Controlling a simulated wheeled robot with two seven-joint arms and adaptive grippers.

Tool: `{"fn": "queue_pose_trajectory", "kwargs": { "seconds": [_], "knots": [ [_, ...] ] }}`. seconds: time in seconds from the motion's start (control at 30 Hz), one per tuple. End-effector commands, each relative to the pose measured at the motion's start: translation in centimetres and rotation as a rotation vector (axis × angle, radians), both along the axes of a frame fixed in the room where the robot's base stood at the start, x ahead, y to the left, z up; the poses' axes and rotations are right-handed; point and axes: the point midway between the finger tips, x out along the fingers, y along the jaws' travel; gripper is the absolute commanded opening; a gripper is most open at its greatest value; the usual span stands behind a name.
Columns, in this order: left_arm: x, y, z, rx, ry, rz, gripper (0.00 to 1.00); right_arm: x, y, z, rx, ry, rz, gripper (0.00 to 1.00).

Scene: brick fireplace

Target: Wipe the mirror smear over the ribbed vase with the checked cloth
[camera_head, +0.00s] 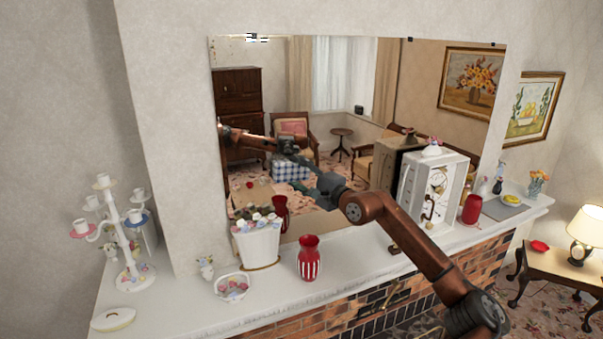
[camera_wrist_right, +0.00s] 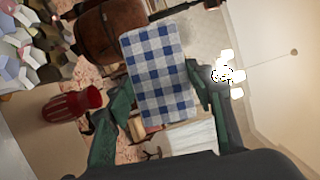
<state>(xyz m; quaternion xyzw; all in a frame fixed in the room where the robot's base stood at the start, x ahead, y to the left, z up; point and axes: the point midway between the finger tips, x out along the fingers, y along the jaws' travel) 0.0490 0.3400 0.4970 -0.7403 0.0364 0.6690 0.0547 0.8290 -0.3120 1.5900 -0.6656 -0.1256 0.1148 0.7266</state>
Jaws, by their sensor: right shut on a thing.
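The blue-and-white checked cloth (camera_head: 289,169) is in my right gripper (camera_head: 308,180), in front of the mirror (camera_head: 345,90). The right wrist view shows the cloth (camera_wrist_right: 158,65) spread between the two dark green fingers (camera_wrist_right: 160,90), shut on it. Whether the cloth touches the glass I cannot tell. The ribbed vase (camera_head: 309,258), red with white stripes, stands upright on the mantel, below the gripper; its reflection shows to its upper left. I cannot make out the smear; the arm, gripper and cloth cover part of the glass. My left gripper is not in view.
A white planter (camera_head: 257,245) and a small basket (camera_head: 231,286) stand left of the vase on the mantel (camera_head: 185,298). A white candle stand (camera_head: 127,235) is farther left. A white clock case (camera_head: 433,193) and red canister (camera_head: 471,209) stand right, beyond my forearm.

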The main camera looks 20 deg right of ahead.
Motion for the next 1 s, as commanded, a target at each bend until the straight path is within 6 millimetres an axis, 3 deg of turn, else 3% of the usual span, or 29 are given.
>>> {"fn": "queue_pose_trajectory", "kwargs": {
  "seconds": [0.3, 0.53, 1.0],
  "knots": [
    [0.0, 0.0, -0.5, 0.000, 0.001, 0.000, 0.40, 0.1, 2.8, -0.1, 0.000, 0.000, 0.003, 0.29],
    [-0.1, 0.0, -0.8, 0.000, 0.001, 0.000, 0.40, 0.1, 3.5, -0.1, -0.001, -0.001, 0.003, 0.29],
    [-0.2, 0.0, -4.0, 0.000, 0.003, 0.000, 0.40, -0.2, 7.0, -0.3, 0.000, 0.000, 0.003, 0.29]
  ]
}}
